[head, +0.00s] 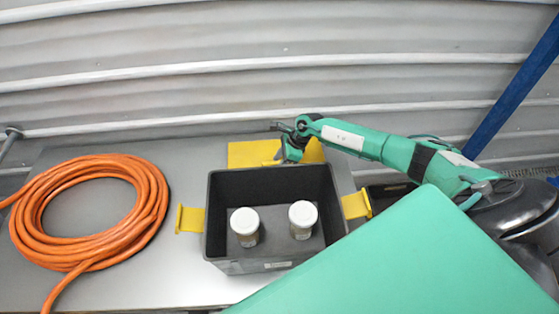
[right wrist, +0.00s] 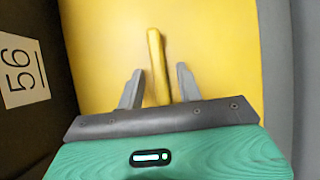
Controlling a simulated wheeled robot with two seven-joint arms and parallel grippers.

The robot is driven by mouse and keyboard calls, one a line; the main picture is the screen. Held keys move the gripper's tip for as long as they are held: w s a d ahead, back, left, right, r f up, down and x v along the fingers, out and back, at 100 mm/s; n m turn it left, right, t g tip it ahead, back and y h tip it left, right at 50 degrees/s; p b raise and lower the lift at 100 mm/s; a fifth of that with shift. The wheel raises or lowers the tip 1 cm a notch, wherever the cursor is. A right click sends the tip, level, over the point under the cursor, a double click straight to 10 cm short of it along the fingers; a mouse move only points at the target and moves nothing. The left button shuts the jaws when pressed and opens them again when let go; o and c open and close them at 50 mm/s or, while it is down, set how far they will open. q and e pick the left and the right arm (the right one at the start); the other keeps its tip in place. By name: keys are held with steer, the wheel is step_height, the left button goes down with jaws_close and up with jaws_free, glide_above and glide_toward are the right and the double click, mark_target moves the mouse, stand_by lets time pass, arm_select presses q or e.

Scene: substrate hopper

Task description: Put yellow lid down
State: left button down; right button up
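The yellow lid (head: 247,153) lies flat on the table behind the dark grey box (head: 224,266). In the right wrist view the yellow lid (right wrist: 215,45) fills most of the picture, with its narrow upright yellow handle (right wrist: 155,50) in the middle. My right gripper (head: 288,150) is over the lid. Its two grey fingers (right wrist: 158,72) stand apart on either side of the handle, with a visible gap on each side. In the head view the fingertips are too small to tell apart. My left gripper is not in view.
The box holds two white-capped jars (head: 244,222) (head: 303,214) and has yellow side handles (head: 190,219) (head: 355,205). A coiled orange hose (head: 90,165) lies on the metal table (head: 190,290) at left. A dark wall with a label "56" (right wrist: 22,72) stands close at left in the wrist view.

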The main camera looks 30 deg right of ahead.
steer(key=shift+r, duration=0.15)
steer(key=shift+d+r+b, duration=0.2)
steer(key=shift+d+b, duration=0.1)
steer(key=b+v, duration=0.5)
steer(key=v, duration=0.6)
steer(key=shift+r, duration=0.25)
steer(key=shift+s+a, duration=0.1)
steer(key=shift+s, duration=0.05)
